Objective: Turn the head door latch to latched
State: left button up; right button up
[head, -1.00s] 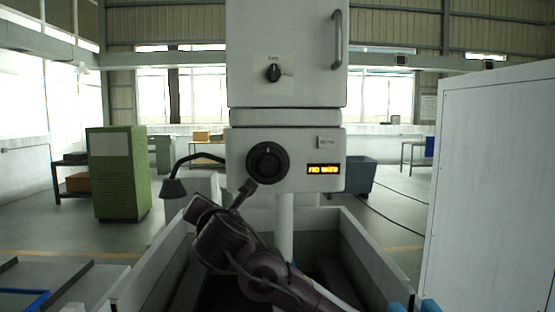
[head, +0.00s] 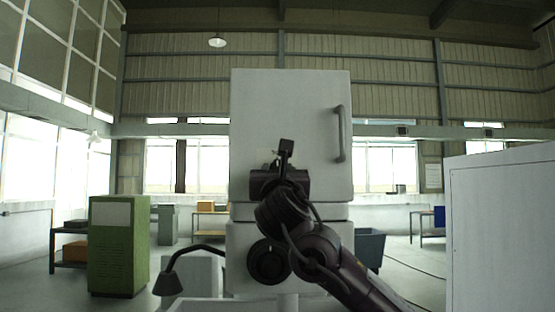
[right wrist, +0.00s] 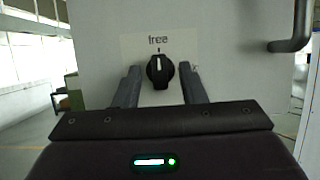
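The head door latch (right wrist: 160,70) is a black round knob on the white head door (right wrist: 95,60). It shows in the right wrist view below a label reading "free", with its white pointer mark straight up toward that word. Another label at its right is mostly covered. My right gripper (right wrist: 162,75) is open, with one finger on each side of the knob and a gap visible on both sides. In the head view my right gripper (head: 286,147) is in front of the door (head: 290,110) and hides the knob. My left gripper is in neither view.
A curved door handle (head: 340,133) stands out at the door's right. A black dial (head: 268,262) sits on the lower head, partly behind my arm. A lamp (head: 168,284) is at lower left, a green cabinet (head: 118,245) further left, a white panel (head: 500,230) at right.

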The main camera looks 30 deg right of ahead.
jog(key=shift+w+d+r, duration=0.3)
jog(key=shift+w+d, duration=0.05)
jog(key=shift+w, duration=0.2)
jog(key=shift+a, duration=0.1)
